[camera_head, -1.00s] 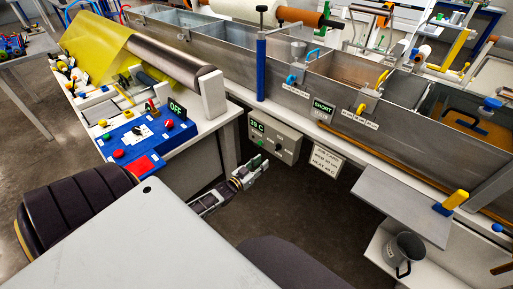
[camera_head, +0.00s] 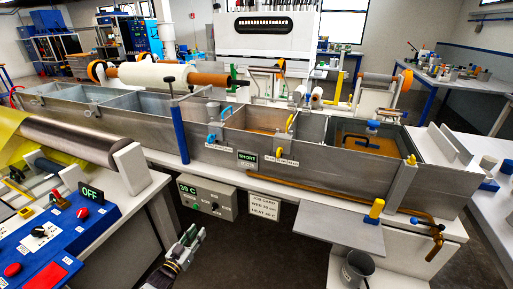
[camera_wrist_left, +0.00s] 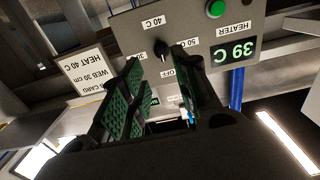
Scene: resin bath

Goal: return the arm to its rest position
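My left gripper (camera_head: 188,238) is below and in front of the grey heater box (camera_head: 222,207). In the left wrist view my left gripper (camera_wrist_left: 160,88) has its two green-padded fingers apart, with nothing held between them. That view shows the heater box (camera_wrist_left: 190,20) upside down, with a display (camera_wrist_left: 233,52) reading 39 C, a green button (camera_wrist_left: 215,9) and a black knob (camera_wrist_left: 162,50) beyond the fingers. The fingers look apart from the knob; its exact setting is hard to tell. My right gripper is not in view.
The long metal bath (camera_head: 330,165) runs above the heater box. A job card (camera_head: 264,208) hangs to its right. A grey shelf (camera_head: 340,236) and a metal jug (camera_head: 357,268) are at lower right. A blue control panel (camera_head: 50,240) stands left. Dark floor is open below.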

